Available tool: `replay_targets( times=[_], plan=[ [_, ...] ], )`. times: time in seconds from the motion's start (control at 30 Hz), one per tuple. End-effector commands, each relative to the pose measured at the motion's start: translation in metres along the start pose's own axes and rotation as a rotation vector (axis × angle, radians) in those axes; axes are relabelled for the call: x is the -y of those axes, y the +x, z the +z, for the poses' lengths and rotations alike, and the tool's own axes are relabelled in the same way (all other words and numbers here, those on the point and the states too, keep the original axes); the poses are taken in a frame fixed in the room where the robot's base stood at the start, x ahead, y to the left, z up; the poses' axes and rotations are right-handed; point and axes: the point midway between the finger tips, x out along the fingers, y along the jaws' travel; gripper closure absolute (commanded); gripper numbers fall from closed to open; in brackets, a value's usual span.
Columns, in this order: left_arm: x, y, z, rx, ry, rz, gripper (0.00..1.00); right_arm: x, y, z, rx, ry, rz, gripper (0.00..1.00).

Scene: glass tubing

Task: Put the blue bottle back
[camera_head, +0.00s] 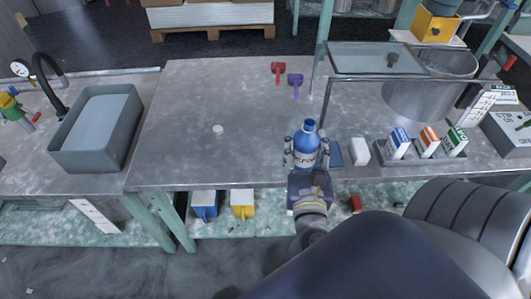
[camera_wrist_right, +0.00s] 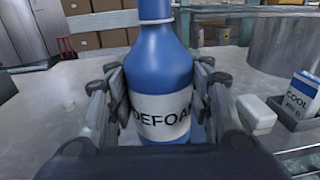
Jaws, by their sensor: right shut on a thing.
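The blue bottle (camera_head: 308,138) has a white label and stands upright at the front of the metal table, between the fingers of my right gripper (camera_head: 306,155). In the right wrist view the bottle (camera_wrist_right: 160,60) fills the middle, its label reading "DEFOA…", and the right gripper's fingers (camera_wrist_right: 160,105) press on both its sides. The bottle's base is hidden, so I cannot tell whether it touches the table. A small dark blue pad (camera_head: 335,154) lies just right of the bottle. A small white round cap (camera_head: 218,129) lies on the table to the left. My left gripper is not in view.
Right of the bottle are a white block (camera_head: 359,151) and a grey rack (camera_head: 425,157) with several cartons. A red scoop (camera_head: 278,72) and a purple scoop (camera_head: 295,84) lie at the back. A glass-topped stand (camera_head: 375,60) and metal pot are back right. The table's left half is mostly clear.

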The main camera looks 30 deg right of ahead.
Motion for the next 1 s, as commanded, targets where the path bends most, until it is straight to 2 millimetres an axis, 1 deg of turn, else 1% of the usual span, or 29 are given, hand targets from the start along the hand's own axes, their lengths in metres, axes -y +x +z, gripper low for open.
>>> replay_targets(
  times=[0.03, 0.1, 0.23, 0.33, 0.47, 0.67, 0.8, 0.9, 1.0],
  plan=[
    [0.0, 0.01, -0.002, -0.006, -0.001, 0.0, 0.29, 0.004, 0.001, -0.016, 0.0, 0.002, -0.021, 0.8],
    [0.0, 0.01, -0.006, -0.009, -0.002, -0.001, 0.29, 0.008, 0.002, -0.024, -0.002, 0.002, -0.044, 0.8],
    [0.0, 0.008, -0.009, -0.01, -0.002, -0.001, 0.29, 0.013, 0.004, -0.029, -0.005, 0.003, -0.069, 0.8],
    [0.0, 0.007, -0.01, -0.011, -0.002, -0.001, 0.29, 0.008, 0.01, -0.029, -0.003, 0.007, -0.074, 0.8],
    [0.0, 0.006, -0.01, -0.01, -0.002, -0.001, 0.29, -0.008, 0.028, -0.03, -0.002, 0.007, -0.074, 0.8],
    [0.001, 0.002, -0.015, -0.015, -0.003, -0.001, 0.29, -0.039, 0.061, -0.035, -0.003, 0.008, -0.074, 0.8],
    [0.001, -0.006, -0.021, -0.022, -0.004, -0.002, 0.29, -0.061, 0.086, -0.038, -0.003, 0.007, -0.073, 0.8],
    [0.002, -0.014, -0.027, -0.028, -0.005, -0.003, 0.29, -0.074, 0.1, -0.041, -0.004, 0.006, -0.072, 0.8],
    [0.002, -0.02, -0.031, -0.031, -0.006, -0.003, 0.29, -0.083, 0.11, -0.043, -0.005, 0.005, -0.073, 0.8]
  ],
)
